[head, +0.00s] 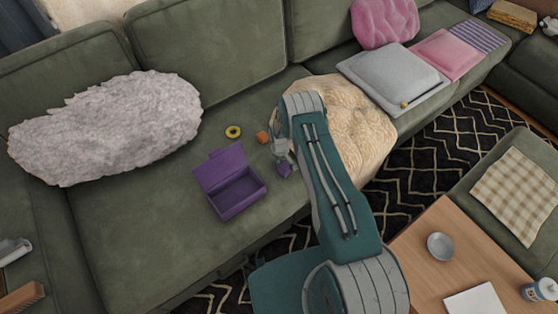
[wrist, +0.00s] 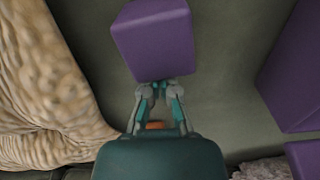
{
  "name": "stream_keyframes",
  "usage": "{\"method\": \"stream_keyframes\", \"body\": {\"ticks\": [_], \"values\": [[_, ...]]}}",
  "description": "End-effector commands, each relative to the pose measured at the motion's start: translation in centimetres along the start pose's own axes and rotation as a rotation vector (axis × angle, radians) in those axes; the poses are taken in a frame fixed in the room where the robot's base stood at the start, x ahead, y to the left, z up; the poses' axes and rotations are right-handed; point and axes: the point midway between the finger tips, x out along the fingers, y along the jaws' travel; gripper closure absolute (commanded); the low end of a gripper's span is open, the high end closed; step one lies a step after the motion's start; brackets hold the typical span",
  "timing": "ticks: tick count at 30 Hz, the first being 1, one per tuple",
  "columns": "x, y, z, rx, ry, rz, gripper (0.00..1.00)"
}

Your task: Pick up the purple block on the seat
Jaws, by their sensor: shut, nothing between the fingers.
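The purple block (head: 284,169) is on the green sofa seat, to the right of the open purple box (head: 237,198) and close to the beige cushion. My gripper (head: 281,150) is right by the block, partly hidden by my arm. In the wrist view the purple block (wrist: 153,40) lies just beyond my fingertips (wrist: 160,87), which are closed together with nothing between them. I cannot tell whether the fingertips touch the block. The purple box (wrist: 298,65) shows at the right of the wrist view.
The beige cushion (head: 360,125) borders the block on the right. A fluffy grey pillow (head: 110,130) is at left. A wooden table (head: 430,275) stands front right.

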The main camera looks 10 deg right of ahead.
Motion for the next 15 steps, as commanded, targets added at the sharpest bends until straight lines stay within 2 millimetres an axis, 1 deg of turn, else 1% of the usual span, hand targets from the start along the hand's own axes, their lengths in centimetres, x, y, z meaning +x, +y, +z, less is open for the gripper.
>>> {"method": "stream_keyframes", "body": {"ticks": [5,12,15], "values": [[-0.1,0.0,2.7,0.001,-0.002,-0.001,1.00],[0.0,0.0,7.2,0.002,-0.003,-0.001,1.00],[0.0,0.1,8.7,0.002,-0.001,-0.001,1.00]]}}
